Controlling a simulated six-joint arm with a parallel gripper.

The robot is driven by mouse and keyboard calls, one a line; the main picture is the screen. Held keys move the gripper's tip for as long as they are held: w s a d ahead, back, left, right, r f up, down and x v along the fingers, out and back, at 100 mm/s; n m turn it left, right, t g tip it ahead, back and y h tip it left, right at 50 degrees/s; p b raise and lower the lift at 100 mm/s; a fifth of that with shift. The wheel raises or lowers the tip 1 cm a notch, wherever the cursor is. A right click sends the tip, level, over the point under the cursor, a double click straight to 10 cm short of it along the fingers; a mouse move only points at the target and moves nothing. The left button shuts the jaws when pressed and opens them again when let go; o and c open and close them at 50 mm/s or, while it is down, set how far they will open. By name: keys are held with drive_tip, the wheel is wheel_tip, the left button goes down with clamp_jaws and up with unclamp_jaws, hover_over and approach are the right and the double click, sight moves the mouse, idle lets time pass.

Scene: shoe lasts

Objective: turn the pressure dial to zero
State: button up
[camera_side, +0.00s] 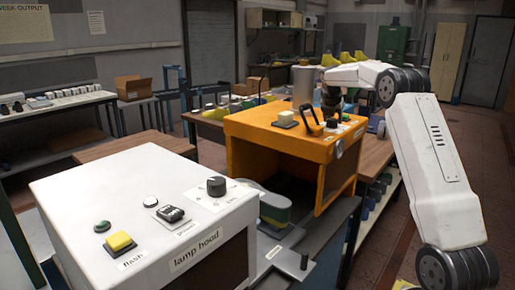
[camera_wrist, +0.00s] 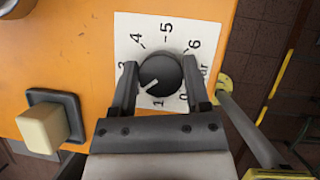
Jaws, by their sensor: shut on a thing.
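The pressure dial (camera_wrist: 161,76) is a round dark knob on a white scale card (camera_wrist: 150,28) marked in numbers and "bar", on top of the orange machine (camera_side: 262,125). Its white pointer line aims to the lower left, near the 1 and away from the 0. The left finger hides part of the scale. My gripper (camera_wrist: 160,68) has one finger on each side of the dial and is shut on it. In the side view my gripper (camera_side: 331,104) reaches down to the dial near the orange machine's right end.
A cream square button (camera_wrist: 42,127) on a dark base sits left of the dial. A black lever (camera_side: 311,119) stands on the orange machine. A white lamp hood box (camera_side: 110,195) with its own knob (camera_side: 216,186) and buttons is in front.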

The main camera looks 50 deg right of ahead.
sight(332, 119)
drive_tip(key=shift+n+t+y, duration=0.3)
drive_tip(key=shift+n+t, duration=0.6)
drive_tip(key=shift+n, duration=1)
drive_tip(key=o, duration=0.9)
drive_tip(key=shift+r, duration=2.55)
drive_tip(key=shift+a, duration=0.15)
